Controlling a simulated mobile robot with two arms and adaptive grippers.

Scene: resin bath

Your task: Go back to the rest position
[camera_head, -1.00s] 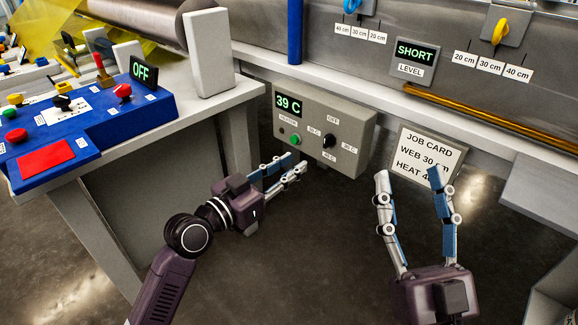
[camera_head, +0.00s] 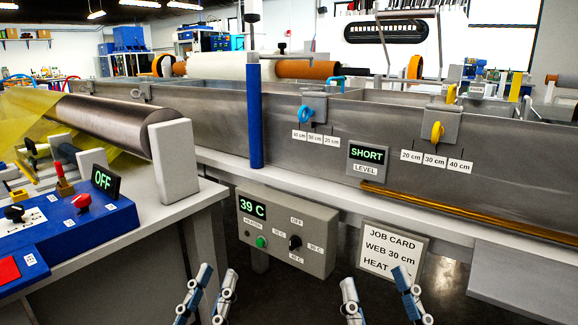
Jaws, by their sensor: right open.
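My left gripper (camera_head: 218,270) is at the bottom of the head view, left of centre. Its two fingers point up with a gap between them, and nothing shows in the gap. My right gripper (camera_head: 374,275) is at the bottom, right of centre. Its fingers are spread wide and empty. One right fingertip covers part of the last line of the job card (camera_head: 393,250), so the heat value is hidden. Both gripper bodies are below the picture. Neither gripper visibly holds anything.
A grey heater box (camera_head: 318,262) reading 39 C is above and between the grippers. The blue control panel (camera_head: 75,243) with an OFF display (camera_head: 105,180) is on the left table. The steel bath (camera_head: 240,110) has a SHORT level display (camera_head: 368,154). A brass bar (camera_head: 450,210) runs along its front.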

